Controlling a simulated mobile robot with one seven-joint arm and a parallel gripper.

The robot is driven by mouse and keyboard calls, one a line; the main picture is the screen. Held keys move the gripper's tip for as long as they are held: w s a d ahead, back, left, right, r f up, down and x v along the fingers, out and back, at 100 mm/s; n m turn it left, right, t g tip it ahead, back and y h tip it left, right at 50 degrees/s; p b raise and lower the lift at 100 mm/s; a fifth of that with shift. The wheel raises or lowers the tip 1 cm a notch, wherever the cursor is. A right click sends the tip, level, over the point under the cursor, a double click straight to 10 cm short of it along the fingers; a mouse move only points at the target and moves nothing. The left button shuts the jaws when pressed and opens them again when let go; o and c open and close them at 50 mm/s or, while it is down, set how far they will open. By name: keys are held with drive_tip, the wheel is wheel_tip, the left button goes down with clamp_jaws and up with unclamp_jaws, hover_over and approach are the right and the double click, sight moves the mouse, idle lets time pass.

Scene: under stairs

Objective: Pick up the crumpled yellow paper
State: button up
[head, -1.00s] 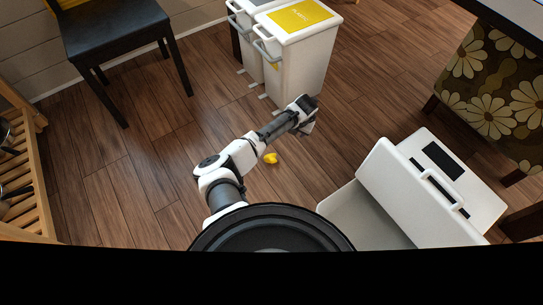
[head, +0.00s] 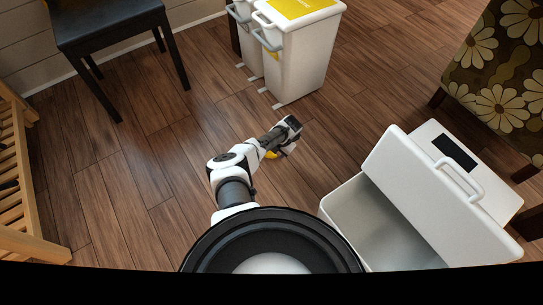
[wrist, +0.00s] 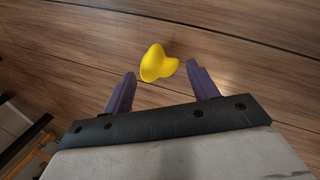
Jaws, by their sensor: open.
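In the head view my gripper (head: 288,150) is low over the floor beside the paper. I cannot tell its exact height.
An open white bin (head: 350,207) with a raised lid stands at the right. White bins with a yellow lid (head: 297,70) stand behind. A black chair (head: 108,25) is at back left, a wooden rack (head: 22,200) at left, a flowered seat (head: 500,70) at right.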

drive_tip(key=b+x, duration=0.1)
drive_tip(key=x, duration=0.2)
drive_tip(key=shift+c, duration=0.3)
drive_tip(key=c, duration=0.7)
